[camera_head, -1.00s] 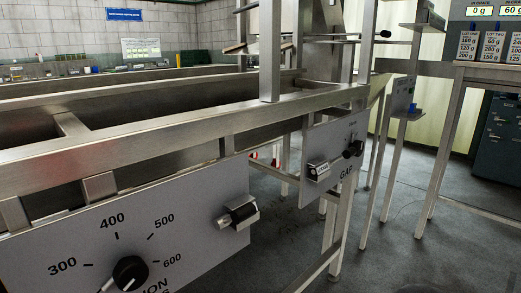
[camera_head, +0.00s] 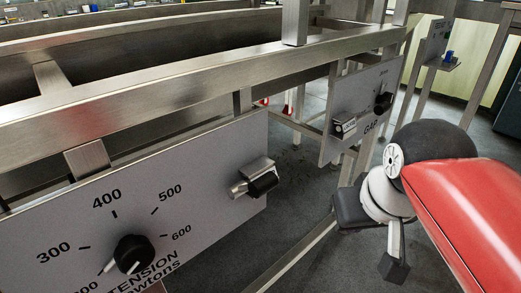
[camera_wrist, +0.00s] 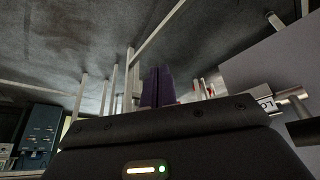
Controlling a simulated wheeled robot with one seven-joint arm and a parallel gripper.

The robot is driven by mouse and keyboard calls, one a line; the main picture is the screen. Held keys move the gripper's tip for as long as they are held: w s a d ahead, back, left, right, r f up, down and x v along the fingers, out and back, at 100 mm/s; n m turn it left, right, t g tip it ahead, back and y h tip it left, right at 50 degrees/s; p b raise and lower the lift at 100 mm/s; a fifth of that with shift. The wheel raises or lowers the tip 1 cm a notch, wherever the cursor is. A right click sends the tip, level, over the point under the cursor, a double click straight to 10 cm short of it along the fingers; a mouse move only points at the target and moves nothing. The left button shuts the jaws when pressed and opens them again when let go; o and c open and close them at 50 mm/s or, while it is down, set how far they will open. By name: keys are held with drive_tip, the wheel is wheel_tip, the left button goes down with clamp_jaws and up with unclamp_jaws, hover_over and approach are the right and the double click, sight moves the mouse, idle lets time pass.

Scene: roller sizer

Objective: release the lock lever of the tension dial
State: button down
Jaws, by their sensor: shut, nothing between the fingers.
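The tension dial (camera_head: 134,253) is a black round knob with a pale pointer toward the lower left, on a grey panel (camera_head: 195,165) marked 300 to 600. Its lock lever (camera_head: 258,180), a metal block with a black handle, sits at the panel's right end. My gripper (camera_wrist: 157,86) shows in the wrist view with its two dark fingers together and nothing between them. In the head view my arm's end is right of the lever and apart from it. A labelled metal block with a dark handle (camera_wrist: 265,103) is at the right of the wrist view; I cannot tell which lever it is.
A second panel marked GAP (camera_head: 350,100) stands behind, with its own knob (camera_head: 383,102) and labelled lock (camera_head: 344,126). A steel rail (camera_head: 150,92) runs above the tension panel. Steel legs and braces stand below. Grey floor is open between the panels.

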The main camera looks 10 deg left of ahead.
drive_tip(key=a+r+n+g+p, duration=0.1)
drive_tip(key=a+r+n, duration=0.3)
drive_tip(key=a+r, duration=0.4)
drive_tip(key=w+a+r+n+g+y+p, duration=0.1)
drive_tip(key=a+r, duration=0.6)
drive_tip(key=r, duration=0.9)
drive_tip(key=n+g, duration=0.1)
drive_tip(key=n, duration=0.1)
drive_tip(key=shift+w+a+n, duration=0.3)
drive_tip(key=shift+a+n, duration=0.1)
